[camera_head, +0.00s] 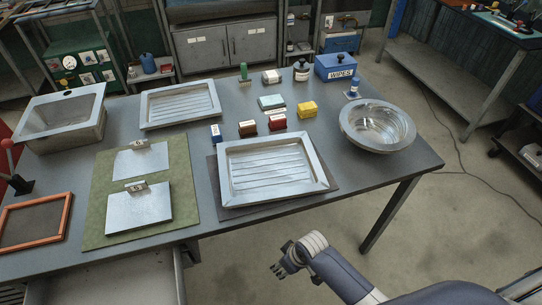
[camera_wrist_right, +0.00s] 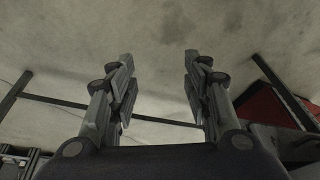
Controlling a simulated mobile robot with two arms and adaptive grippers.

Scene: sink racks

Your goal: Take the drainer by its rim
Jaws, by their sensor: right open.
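A shallow metal drainer tray with a ridged floor and raised rim (camera_head: 224,175) lies on a dark mat at the table's front edge. A second, similar ridged tray (camera_head: 147,119) lies farther back and left. The frames do not tell which one is meant. My right gripper (camera_head: 277,269) is past the front edge of the table, below the nearer tray in the picture and apart from it. In the right wrist view my right gripper (camera_wrist_right: 157,75) is open and empty, with only floor between and beyond its fingers. My left gripper is not in view.
A round metal bowl (camera_head: 352,128) stands right of the near tray. Small coloured blocks (camera_head: 277,122) and a blue wipes box (camera_head: 336,66) stand behind it. A green mat (camera_head: 101,212) with metal plates lies left. An open drawer (camera_head: 130,280) juts out front.

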